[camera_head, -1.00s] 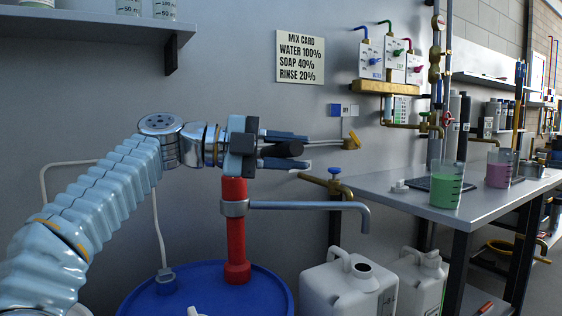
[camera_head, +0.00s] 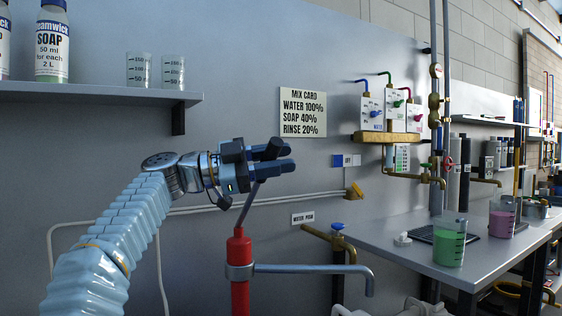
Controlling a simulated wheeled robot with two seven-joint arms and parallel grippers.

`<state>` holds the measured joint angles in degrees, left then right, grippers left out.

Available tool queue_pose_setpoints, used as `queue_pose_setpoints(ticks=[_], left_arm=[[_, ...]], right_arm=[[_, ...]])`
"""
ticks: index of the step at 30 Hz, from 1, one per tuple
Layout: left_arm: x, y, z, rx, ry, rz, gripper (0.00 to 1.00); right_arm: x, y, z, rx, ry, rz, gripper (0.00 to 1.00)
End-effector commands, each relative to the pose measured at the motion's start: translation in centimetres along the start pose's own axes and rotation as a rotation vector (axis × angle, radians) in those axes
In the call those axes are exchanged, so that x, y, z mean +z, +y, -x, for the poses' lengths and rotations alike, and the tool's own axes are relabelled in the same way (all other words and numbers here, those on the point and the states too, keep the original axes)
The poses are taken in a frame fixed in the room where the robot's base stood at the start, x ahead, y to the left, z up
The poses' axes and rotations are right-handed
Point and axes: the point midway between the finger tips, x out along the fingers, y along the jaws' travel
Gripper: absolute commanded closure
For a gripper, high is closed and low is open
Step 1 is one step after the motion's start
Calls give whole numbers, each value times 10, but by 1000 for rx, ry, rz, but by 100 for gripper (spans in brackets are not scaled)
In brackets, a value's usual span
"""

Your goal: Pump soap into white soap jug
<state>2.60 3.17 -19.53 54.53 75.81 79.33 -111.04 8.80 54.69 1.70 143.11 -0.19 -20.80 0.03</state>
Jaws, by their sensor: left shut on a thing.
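A red pump (camera_head: 239,280) with a grey collar and a grey spout (camera_head: 315,269) stands upright at the lower middle. A thin grey rod (camera_head: 249,207), tilted a little to the right, rises from its top to my left gripper (camera_head: 277,157). My left gripper is shut on the pump handle, whose grip is mostly hidden by the fingers. The spout bends down at its right end. Only the tops of white jugs (camera_head: 420,309) show at the bottom edge, so I cannot see whether the spout's end lines up with one. My right gripper is not in view.
A metal table (camera_head: 388,243) on the right holds a green-filled beaker (camera_head: 449,243) and a pink-filled beaker (camera_head: 501,218). A shelf (camera_head: 90,94) with soap bottles (camera_head: 52,45) and beakers is upper left. A mix card (camera_head: 303,112) hangs on the wall.

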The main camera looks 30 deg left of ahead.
Motion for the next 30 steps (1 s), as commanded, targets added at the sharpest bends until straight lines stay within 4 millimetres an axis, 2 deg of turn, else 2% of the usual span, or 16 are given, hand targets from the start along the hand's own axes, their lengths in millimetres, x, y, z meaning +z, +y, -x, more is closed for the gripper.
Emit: queue_pose_setpoints(ticks=[12, 13, 17, 26, 30], left_arm=[[0, -2, 1, -5, 0, 6, 100], [0, -2, 1, -5, 0, 6, 66], [0, -2, 1, -4, 0, 6, 47], [1, -2, 2, -4, 0, 6, 47], [2, -2, 18, -6, -3, 6, 47]], right_arm=[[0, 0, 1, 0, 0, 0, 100], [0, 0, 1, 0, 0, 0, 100], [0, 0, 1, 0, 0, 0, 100], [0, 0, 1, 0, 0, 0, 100], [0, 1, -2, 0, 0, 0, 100]])
